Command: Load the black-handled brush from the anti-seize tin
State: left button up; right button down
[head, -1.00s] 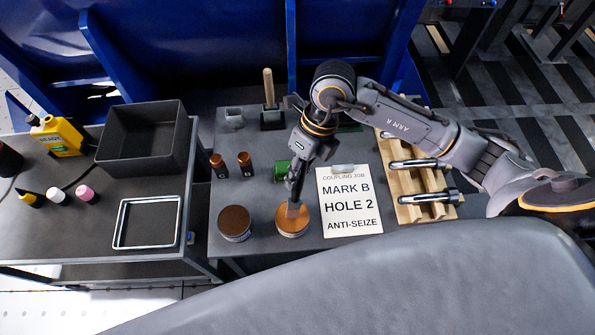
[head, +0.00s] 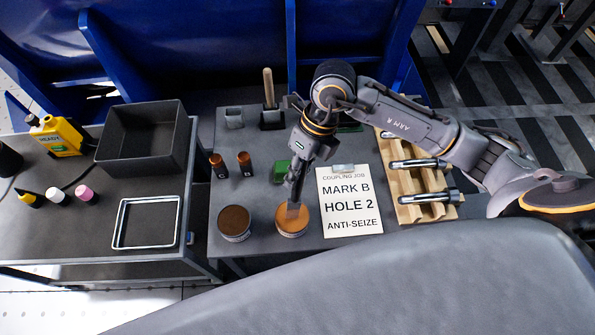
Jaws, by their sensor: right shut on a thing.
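The copper-coloured open tin (head: 283,226) stands near the front edge of the middle table, left of the card. My right gripper (head: 296,188) comes down over this tin and is shut on the black-handled brush (head: 293,210). The brush points down, its lower end over or in the tin's orange-brown contents; how deep I cannot tell. Most of the handle is hidden by the fingers. A second tin (head: 234,222) with a dark brown top stands to the left, apart. The white card (head: 349,203) reads "Coupling job, mark B, hole 2, anti-seize". My left gripper is not in view.
A wooden rack (head: 409,207) with metal bolts lies right of the card. Two small brown bottles (head: 244,163), a green block (head: 282,168) and a wooden-handled tool (head: 268,90) in a dark holder stand farther back. The left table holds a black bin (head: 141,153) and a metal-rimmed tray (head: 147,222).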

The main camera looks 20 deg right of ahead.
jog(key=shift+r+p, duration=2.5)
jog(key=shift+r, duration=0.95)
